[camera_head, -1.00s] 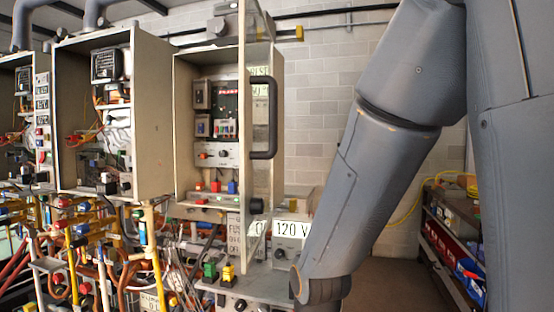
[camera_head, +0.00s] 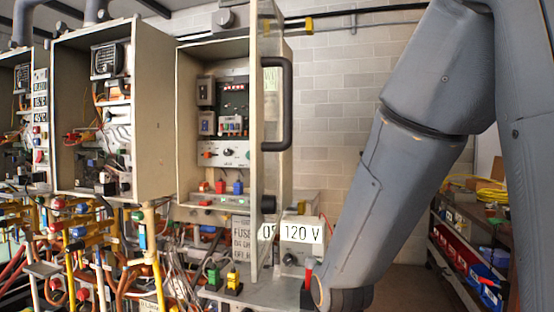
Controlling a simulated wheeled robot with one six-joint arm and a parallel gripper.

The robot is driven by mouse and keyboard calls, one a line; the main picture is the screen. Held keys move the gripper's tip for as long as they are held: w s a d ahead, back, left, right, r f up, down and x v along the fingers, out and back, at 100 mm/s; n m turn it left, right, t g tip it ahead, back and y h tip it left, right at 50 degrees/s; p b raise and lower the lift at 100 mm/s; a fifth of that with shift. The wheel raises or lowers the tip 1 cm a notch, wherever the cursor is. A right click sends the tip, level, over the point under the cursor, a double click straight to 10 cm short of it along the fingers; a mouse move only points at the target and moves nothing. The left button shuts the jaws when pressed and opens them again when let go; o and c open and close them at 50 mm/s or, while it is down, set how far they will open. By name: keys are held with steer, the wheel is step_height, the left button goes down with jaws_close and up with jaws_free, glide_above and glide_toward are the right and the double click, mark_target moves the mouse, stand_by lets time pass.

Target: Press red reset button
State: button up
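No label marks out a red reset button, so I cannot tell which red part it is. In the right open cabinet, a small red block (camera_head: 220,187) sits on the lower ledge. A small red knob-like part (camera_head: 207,155) is on the white control panel (camera_head: 224,152) above it. A red upright piece on a dark base (camera_head: 309,271) stands on the lower grey surface, right beside my arm. My arm crosses the right side of the view, and its lower end dips to the bottom edge. My gripper is out of view.
The cabinet's clear door with a black handle (camera_head: 288,103) stands open toward me. A grey box marked 120 V (camera_head: 302,240) sits below. Green (camera_head: 213,277) and yellow (camera_head: 233,279) pieces stand nearby. Cables and pipes crowd the lower left. A shelf (camera_head: 470,240) stands at the right.

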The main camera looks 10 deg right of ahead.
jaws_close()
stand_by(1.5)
